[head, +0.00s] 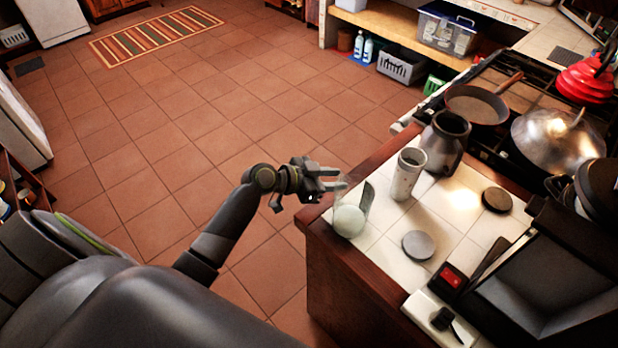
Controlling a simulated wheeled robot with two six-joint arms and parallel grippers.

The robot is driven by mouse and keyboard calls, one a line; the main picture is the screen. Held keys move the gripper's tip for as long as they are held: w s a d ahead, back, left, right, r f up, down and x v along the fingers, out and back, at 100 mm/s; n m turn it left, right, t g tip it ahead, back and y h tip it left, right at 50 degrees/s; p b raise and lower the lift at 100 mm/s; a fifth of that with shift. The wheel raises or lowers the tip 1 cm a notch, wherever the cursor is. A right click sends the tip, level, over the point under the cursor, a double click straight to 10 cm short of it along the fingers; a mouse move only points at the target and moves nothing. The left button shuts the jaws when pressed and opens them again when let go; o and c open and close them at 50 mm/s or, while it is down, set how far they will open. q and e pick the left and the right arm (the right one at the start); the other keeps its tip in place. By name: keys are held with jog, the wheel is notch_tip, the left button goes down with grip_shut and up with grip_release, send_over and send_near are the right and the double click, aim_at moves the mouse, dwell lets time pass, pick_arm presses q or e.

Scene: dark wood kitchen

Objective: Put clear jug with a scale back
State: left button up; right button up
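A clear, see-through jug (350,220) stands at the near left corner of the tiled counter (445,212). Its outline is faint, with a whitish round lower part and a grey strip on its right side. My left gripper (335,180) is at the jug's upper left, just off the counter's left edge. Its two fingers point right and are spread, with a gap between them. I cannot tell whether they touch the jug or its rim. No scale markings can be made out. My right gripper is not in view.
A patterned cup (407,175) and a dark metal pitcher (445,142) stand behind the jug. Round dark discs (417,245) lie on the tiles. A stove with a pan (477,105) and domed lid (556,139) is beyond. Open tiled floor (180,150) lies left.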

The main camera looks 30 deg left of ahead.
pick_arm(q)
jog(key=b+v, duration=0.2)
jog(key=v, duration=0.9)
jog(key=shift+b, duration=0.3)
jog(key=shift+w+d, duration=0.1)
jog(key=s+a+f+n+y, duration=0.1)
jog(key=a+f+n+y, duration=0.25)
jog(key=f, duration=0.55)
jog(key=a+f+n+y, duration=0.2)
jog(key=a+f, duration=0.3)
jog(key=f, duration=0.5)
jog(key=s+a+f+n+g+y, duration=0.2)
jog(key=s+f, duration=0.4)
jog(key=f, duration=0.3)
jog(key=s+a+f+n+g+y, duration=0.1)
jog(key=s+f+g+y, duration=0.1)
jog(key=s+f, duration=0.55)
jog(key=s+d+f+g, duration=0.2)
jog(key=s+f, duration=0.5)
jog(key=s, duration=0.6)
jog(key=s+d+f+g, duration=0.3)
jog(key=s+d+f, duration=0.2)
jog(key=s, duration=0.8)
notch_tip(320, 180, down, 3)
jog(key=shift+r+y, duration=0.1)
jog(key=shift+y, duration=0.25)
